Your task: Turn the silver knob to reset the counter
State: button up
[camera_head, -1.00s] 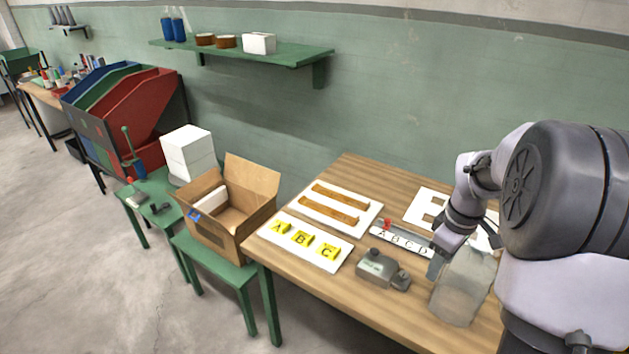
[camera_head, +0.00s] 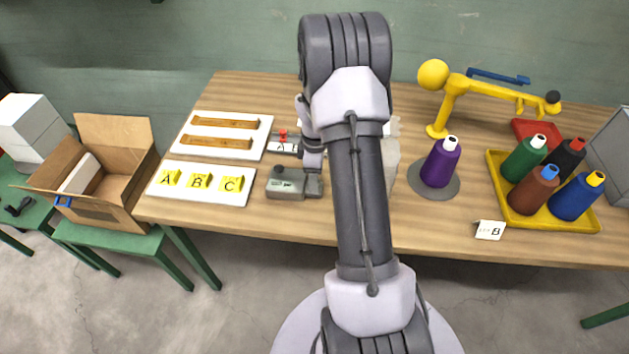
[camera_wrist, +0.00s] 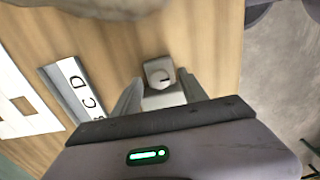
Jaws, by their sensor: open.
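The grey counter (camera_head: 287,183) sits near the front edge of the wooden table, left of my arm. A small block with a rounded top joins its right side (camera_head: 314,187). In the wrist view a pale silver knob (camera_wrist: 159,70) with a dark mark shows just ahead of my gripper (camera_wrist: 159,82). My gripper is open, with one finger on each side of the knob's line in the picture. I cannot tell whether the fingers touch it or how high they are above it. The fingers are hidden in the head view, and the counter's display cannot be read.
A strip of letters (camera_wrist: 80,88) lies near the gripper. A white board with yellow A, B, C blocks (camera_head: 200,182) lies left of the counter. A purple cone (camera_head: 440,163), a yellow tray (camera_head: 495,195) and a yellow stand (camera_head: 450,105) are at right. Bare table lies between.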

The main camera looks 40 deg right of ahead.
jog(key=shift+f, duration=0.25)
jog(key=shift+c, duration=0.4)
grip_shut()
jog(key=shift+m, duration=0.3)
jog(key=m, duration=0.3)
jog(key=shift+m, duration=1.9)
